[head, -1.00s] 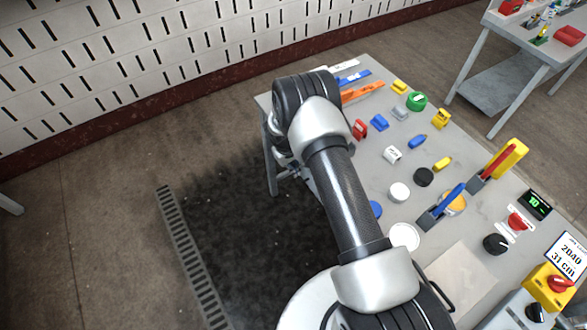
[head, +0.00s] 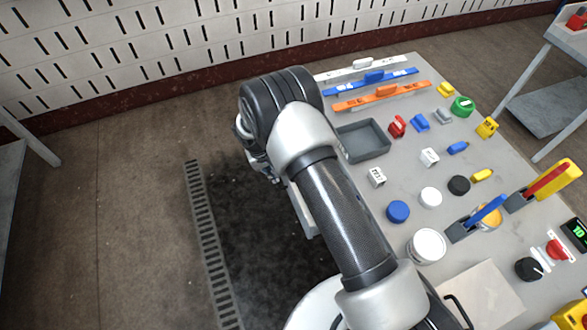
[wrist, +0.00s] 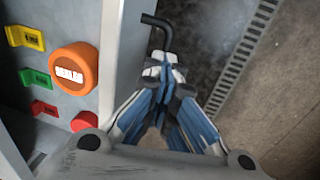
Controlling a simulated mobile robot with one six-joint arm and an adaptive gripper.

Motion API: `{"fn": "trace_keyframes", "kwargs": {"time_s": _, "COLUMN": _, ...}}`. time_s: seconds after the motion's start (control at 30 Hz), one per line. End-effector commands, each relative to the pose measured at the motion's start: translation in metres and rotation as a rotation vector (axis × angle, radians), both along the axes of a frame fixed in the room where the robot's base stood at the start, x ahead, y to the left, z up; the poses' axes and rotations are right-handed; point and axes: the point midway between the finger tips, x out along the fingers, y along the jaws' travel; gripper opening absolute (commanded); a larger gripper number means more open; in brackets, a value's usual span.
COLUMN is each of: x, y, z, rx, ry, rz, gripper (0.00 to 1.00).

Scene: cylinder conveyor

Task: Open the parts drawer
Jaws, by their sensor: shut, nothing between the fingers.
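In the wrist view, my gripper (wrist: 166,72) is shut and empty, its blue-and-grey fingers together. A dark bent handle (wrist: 160,24) stands out from a pale upright face (wrist: 122,60) just past the fingertips. This looks like the parts drawer's handle and front. I cannot tell whether the fingertips touch the handle. No gap showing an open drawer is visible.
In the head view, the table (head: 440,200) holds a grey tray (head: 363,141), a white round tub (head: 426,246) and several small parts. Floor left of the table is open.

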Motion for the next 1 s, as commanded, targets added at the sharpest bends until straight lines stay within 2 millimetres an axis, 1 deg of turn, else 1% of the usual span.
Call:
{"fn": "trace_keyframes", "kwargs": {"time_s": 0.03, "x": -0.010, "y": 0.010, "z": -0.009, "rx": -0.006, "ry": 0.014, "rz": 0.002, "gripper": 0.00}}
{"fn": "trace_keyframes", "kwargs": {"time_s": 0.2, "x": -0.019, "y": 0.038, "z": -0.008, "rx": -0.007, "ry": 0.014, "rz": 0.000, "gripper": 0.00}}
{"fn": "trace_keyframes", "kwargs": {"time_s": 0.3, "x": -0.023, "y": 0.050, "z": -0.008, "rx": -0.005, "ry": 0.013, "rz": -0.001, "gripper": 0.00}}
{"fn": "trace_keyframes", "kwargs": {"time_s": 0.4, "x": -0.026, "y": 0.057, "z": -0.007, "rx": -0.007, "ry": 0.014, "rz": -0.003, "gripper": 0.00}}
{"fn": "trace_keyframes", "kwargs": {"time_s": 0.6, "x": -0.028, "y": 0.064, "z": -0.007, "rx": -0.007, "ry": 0.014, "rz": -0.004, "gripper": 0.00}}
{"fn": "trace_keyframes", "kwargs": {"time_s": 0.97, "x": -0.028, "y": 0.064, "z": -0.006, "rx": -0.007, "ry": 0.015, "rz": -0.004, "gripper": 0.00}}
{"fn": "trace_keyframes", "kwargs": {"time_s": 1.0, "x": -0.028, "y": 0.064, "z": -0.006, "rx": -0.007, "ry": 0.015, "rz": -0.004, "gripper": 0.02}}
